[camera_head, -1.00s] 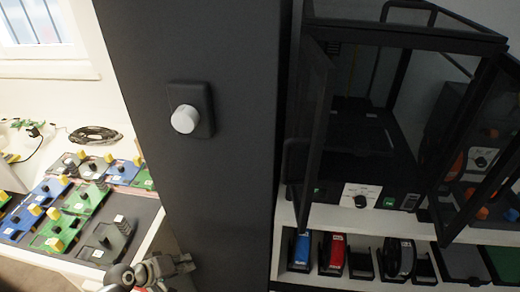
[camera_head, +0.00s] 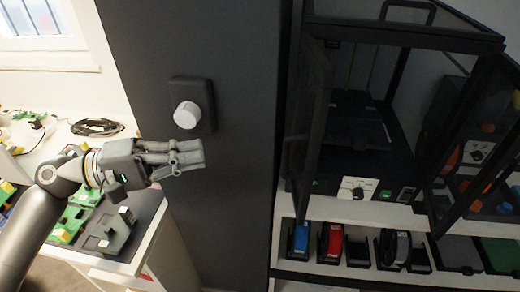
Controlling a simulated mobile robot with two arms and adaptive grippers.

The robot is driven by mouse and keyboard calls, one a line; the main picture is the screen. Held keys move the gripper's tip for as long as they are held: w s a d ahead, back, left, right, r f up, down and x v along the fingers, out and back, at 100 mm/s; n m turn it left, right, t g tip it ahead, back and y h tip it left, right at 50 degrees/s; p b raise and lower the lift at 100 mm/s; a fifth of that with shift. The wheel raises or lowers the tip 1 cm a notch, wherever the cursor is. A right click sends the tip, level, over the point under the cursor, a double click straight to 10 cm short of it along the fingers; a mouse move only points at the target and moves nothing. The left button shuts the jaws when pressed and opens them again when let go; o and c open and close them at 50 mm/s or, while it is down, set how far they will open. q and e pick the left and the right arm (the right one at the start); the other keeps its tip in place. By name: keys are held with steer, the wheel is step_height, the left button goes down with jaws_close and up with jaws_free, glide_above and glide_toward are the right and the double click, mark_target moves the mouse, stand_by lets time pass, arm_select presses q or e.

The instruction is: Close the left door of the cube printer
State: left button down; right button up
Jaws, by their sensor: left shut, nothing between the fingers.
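The cube printer (camera_head: 398,35) is a black framed box with clear panels on a white shelf at the right. Its left door (camera_head: 312,130) stands open, swung out toward me and seen nearly edge-on. Its right door (camera_head: 474,150) also stands open, out to the right. My left gripper (camera_head: 203,157) is shut and empty. It is in front of the dark panel, below the white knob and left of the left door, apart from the door. My right gripper is not in view.
A tall dark panel (camera_head: 240,110) with a white round knob (camera_head: 187,114) stands left of the printer. A white table (camera_head: 65,150) with boards is at the left.

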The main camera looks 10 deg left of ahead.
mark_target(293, 139)
arm_select(q)
steer(key=s+d+p+x, duration=0.1)
steer(key=p+x, duration=0.5)
steer(key=x, duration=0.6)
steer(key=shift+s, duration=0.7)
steer(key=shift+p, duration=0.35)
